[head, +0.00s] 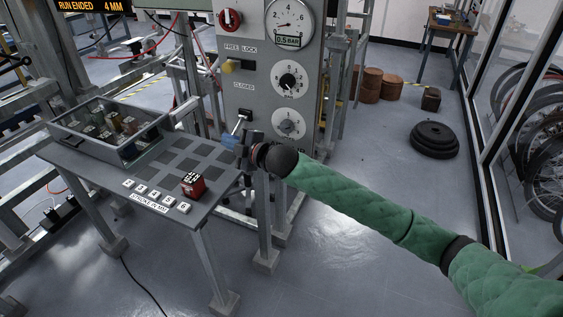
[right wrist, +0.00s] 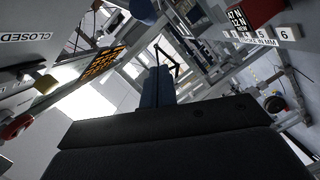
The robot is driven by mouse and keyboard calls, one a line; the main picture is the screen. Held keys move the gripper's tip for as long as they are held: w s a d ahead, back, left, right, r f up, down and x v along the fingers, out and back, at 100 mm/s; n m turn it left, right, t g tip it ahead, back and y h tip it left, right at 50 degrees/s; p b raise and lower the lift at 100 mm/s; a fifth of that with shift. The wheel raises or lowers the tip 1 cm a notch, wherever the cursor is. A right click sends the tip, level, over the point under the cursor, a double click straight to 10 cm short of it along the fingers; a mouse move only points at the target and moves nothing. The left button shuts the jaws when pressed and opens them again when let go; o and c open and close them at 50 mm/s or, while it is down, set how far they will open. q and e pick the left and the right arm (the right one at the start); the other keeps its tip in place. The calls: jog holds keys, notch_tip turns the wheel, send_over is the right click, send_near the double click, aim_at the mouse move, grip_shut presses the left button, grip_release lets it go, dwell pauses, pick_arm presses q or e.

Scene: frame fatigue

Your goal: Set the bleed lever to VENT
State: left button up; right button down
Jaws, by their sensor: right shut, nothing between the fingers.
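The bleed lever (head: 242,117) is a short lever with a pale end on the grey panel (head: 254,62), just below the CLOSED label (head: 243,86). No VENT label is readable; the panel below the lever is partly covered by my gripper. My right gripper (head: 229,141) is shut and empty, its blue fingers just below and left of the lever. I cannot tell whether they touch it. In the right wrist view the shut blue fingers (right wrist: 153,88) point away from the camera, and a thin dark bar shows beyond them. My left gripper is out of view.
The panel also carries a yellow FREE/LOCK handle (head: 230,66), a red knob (head: 229,19) and dials, one reading 0.5 BAR. A grey table (head: 84,170) at left holds a tray (head: 69,140) of parts, a red block (head: 192,185) and several numbered tiles.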

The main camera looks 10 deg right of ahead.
pick_arm(q)
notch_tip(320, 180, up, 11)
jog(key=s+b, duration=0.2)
jog(key=b, duration=0.1)
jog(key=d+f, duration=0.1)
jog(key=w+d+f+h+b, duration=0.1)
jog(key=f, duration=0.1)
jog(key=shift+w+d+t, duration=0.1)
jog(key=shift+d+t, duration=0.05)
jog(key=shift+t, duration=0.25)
pick_arm(e)
jog(key=v, duration=1.8)
jog(key=shift+s+d, duration=0.2)
jog(key=shift+d, duration=0.15)
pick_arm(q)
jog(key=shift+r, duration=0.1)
pick_arm(e)
jog(key=shift+r, duration=0.1)
